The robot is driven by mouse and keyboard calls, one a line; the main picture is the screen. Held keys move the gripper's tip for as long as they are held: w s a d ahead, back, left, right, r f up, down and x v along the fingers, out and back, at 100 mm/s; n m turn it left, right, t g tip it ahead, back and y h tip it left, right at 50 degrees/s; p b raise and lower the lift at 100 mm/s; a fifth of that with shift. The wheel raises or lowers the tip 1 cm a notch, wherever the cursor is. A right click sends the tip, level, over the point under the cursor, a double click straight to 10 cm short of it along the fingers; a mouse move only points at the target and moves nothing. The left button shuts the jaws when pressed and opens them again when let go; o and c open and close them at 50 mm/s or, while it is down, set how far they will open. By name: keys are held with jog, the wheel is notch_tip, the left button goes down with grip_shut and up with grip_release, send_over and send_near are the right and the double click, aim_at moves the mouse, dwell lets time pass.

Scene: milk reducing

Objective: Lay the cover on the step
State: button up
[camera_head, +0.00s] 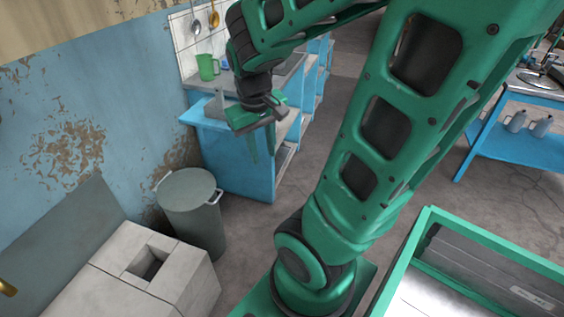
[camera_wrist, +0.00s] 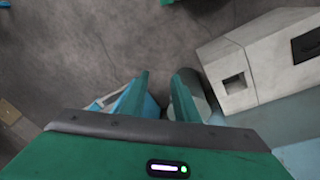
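A pale concrete block (camera_head: 185,272) with a square opening stands at lower left; the block also shows at right in the wrist view (camera_wrist: 262,55). There a dark square (camera_wrist: 312,44) lies on its top, cut by the frame edge. I cannot tell whether this is the cover, or which surface is the step.
A grey-green round bin (camera_head: 195,210) with side handles stands between block and counter. The blue counter (camera_head: 232,150) carries a green mug (camera_head: 207,67). A green-framed tray (camera_head: 405,262) is at lower right, a blue table (camera_head: 525,130) at far right. Floor between is open.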

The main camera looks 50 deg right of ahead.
jog(key=s+a+r+m+y, duration=0.1)
jog(key=s+a+r+m, duration=0.1)
jog(key=s, duration=0.7)
jog(key=shift+g+y, duration=0.3)
jog(key=shift+y, duration=0.1)
jog(key=shift+a, duration=0.1)
jog(key=shift+w+f, duration=0.25)
jog(key=shift+w, duration=0.4)
